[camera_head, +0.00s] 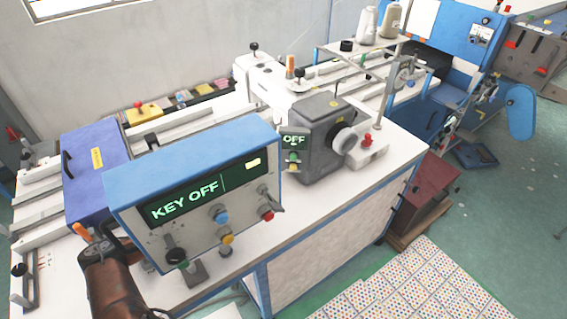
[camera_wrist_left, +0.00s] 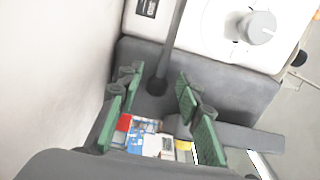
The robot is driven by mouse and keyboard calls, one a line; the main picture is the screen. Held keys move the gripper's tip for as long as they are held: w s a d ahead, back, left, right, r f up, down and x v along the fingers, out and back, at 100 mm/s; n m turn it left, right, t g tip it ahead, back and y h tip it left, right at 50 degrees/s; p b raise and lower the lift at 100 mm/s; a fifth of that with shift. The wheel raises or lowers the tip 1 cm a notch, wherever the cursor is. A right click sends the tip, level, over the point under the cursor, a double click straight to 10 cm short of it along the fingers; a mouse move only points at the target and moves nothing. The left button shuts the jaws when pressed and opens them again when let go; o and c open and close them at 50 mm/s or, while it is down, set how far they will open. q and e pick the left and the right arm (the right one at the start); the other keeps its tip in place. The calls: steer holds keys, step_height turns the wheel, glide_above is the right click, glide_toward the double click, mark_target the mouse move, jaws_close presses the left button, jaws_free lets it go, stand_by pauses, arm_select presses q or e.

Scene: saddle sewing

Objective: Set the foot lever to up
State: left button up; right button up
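In the left wrist view a dark rod with a round black end (camera_wrist_left: 158,85) runs down in front of a white machine housing with a grey dial. It may be the foot lever; I cannot tell whether it is up or down. My left gripper (camera_wrist_left: 157,80) is open, its green-padded fingers apart on either side of the rod's end in the picture. I see no contact, and the depth is unclear. Neither gripper shows in the head view. There the white sewing machine (camera_head: 262,80) stands behind a grey box (camera_head: 318,135), and its lever cannot be made out.
A control panel (camera_head: 195,205) reading "KEY OFF" stands at the bench's front left. A brown leather-like object (camera_head: 108,280) is at the lower left. Small coloured items (camera_wrist_left: 150,140) lie below my left fingers. A thread stand (camera_head: 372,45) is behind.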

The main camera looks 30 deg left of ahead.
arm_select(q)
steer(key=shift+x, duration=0.95)
steer(key=shift+w+d, duration=0.15)
steer(key=shift+w, duration=0.15)
steer(key=c, duration=0.5)
jaws_close()
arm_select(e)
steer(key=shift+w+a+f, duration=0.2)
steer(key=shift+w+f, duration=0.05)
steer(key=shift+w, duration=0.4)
arm_select(q)
steer(key=shift+d+f, duration=0.1)
steer(key=shift+f, duration=0.05)
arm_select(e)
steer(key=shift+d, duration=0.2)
